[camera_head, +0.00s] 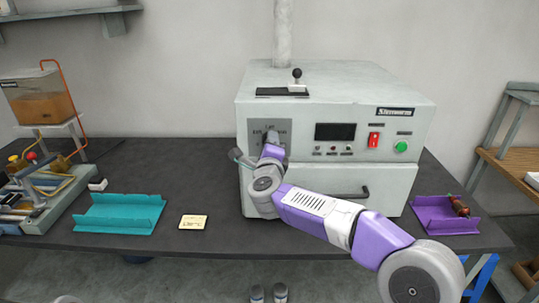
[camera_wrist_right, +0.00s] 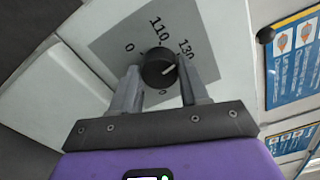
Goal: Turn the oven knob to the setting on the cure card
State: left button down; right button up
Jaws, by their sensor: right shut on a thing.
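The oven (camera_head: 335,100) stands at the back of the dark bench. My right gripper (camera_wrist_right: 157,85) is shut on the round black oven knob (camera_wrist_right: 157,62), one finger on each side. In the wrist view the dial plate (camera_wrist_right: 205,62) shows 0, 110 and 130; another label below the knob is partly hidden. The knob's white mark points right and slightly up, close to the 130 side. In the head view my right gripper (camera_head: 271,140) covers the knob. A small pale yellow card (camera_head: 193,222) lies on the bench, its writing too small to read. My left gripper is out of view.
A teal tray (camera_head: 120,228) and a machine with a tank (camera_head: 42,105) are at the left. A purple tray (camera_head: 440,228) holding a small part (camera_head: 459,206) is at the right. The oven has a red switch (camera_head: 373,140), green button (camera_head: 400,147) and drawer handle (camera_head: 345,193).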

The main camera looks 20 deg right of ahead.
jog(key=shift+m+b, duration=0.75)
jog(key=shift+m, duration=0.25)
jog(key=o, duration=1.1)
jog(key=shift+c, duration=0.2)
jog(key=v, duration=0.7)
jog(key=shift+s, duration=0.3)
jog(key=shift+a, duration=0.1)
